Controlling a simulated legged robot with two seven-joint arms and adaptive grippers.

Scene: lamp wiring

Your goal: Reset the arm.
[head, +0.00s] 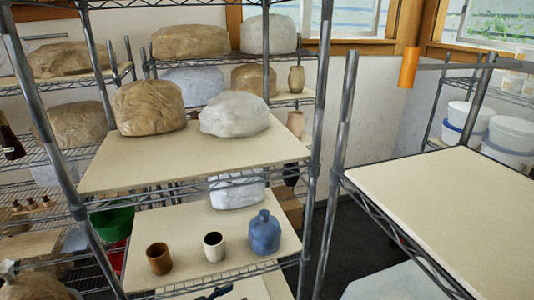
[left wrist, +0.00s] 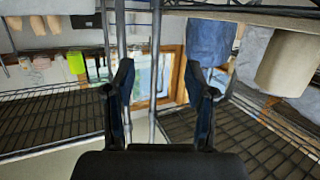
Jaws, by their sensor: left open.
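My left gripper (left wrist: 163,90) shows in the left wrist view with its two dark fingers spread apart. Nothing is between the fingertips. Behind the right finger is a blue object (left wrist: 210,42), and further right is a beige cylinder (left wrist: 288,64); both appear apart from the fingers, though depth is hard to judge. In the head view, a small dark shape shows at the bottom edge below the lower shelf board; I cannot tell if it is part of my gripper. My right gripper is in neither view.
A metal rack holds a lower shelf (head: 190,283) with a brown cup (head: 159,259), a dark-mouthed cup (head: 213,247) and a blue bottle (head: 264,233). Wrapped lumps sit on the shelf (head: 110,170) above. An empty board (head: 450,205) lies at right. Rack posts stand between.

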